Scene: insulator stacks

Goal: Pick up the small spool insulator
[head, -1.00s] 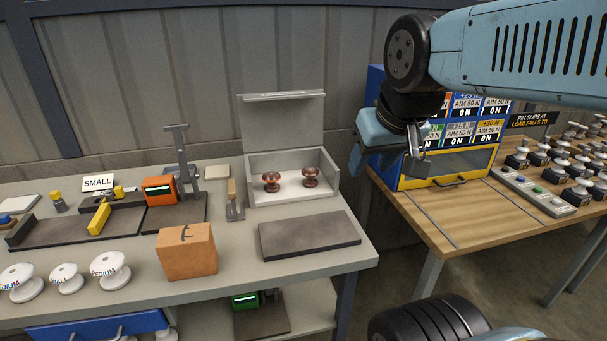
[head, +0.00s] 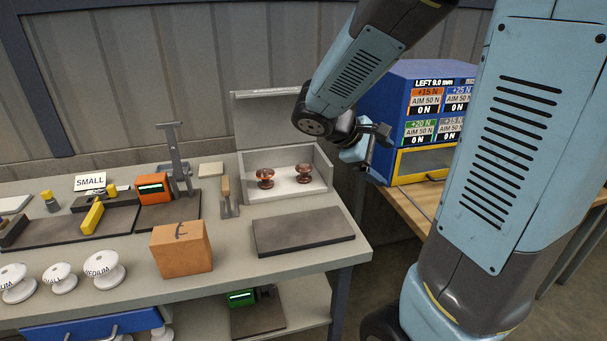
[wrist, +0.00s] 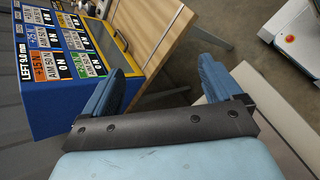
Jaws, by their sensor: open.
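The small spool insulator (head: 59,278) is white and stands at the left front of the grey bench, between two white medium insulators, one at left (head: 15,284) and one at right (head: 104,268). Its lettering is partly legible. My gripper (head: 376,150) is in the air beyond the bench's right end, near the blue cabinet, far to the right of the insulator. In the wrist view my gripper (wrist: 163,70) has its two blue fingers apart with nothing between them. No white insulator shows in the wrist view.
An orange-brown block (head: 181,248) and a dark flat plate (head: 303,232) lie on the bench. Behind them, an open grey box (head: 286,190) holds two brown insulators. A SMALL sign (head: 89,182) stands at back left. The blue cabinet (head: 378,110) stands on the wooden table.

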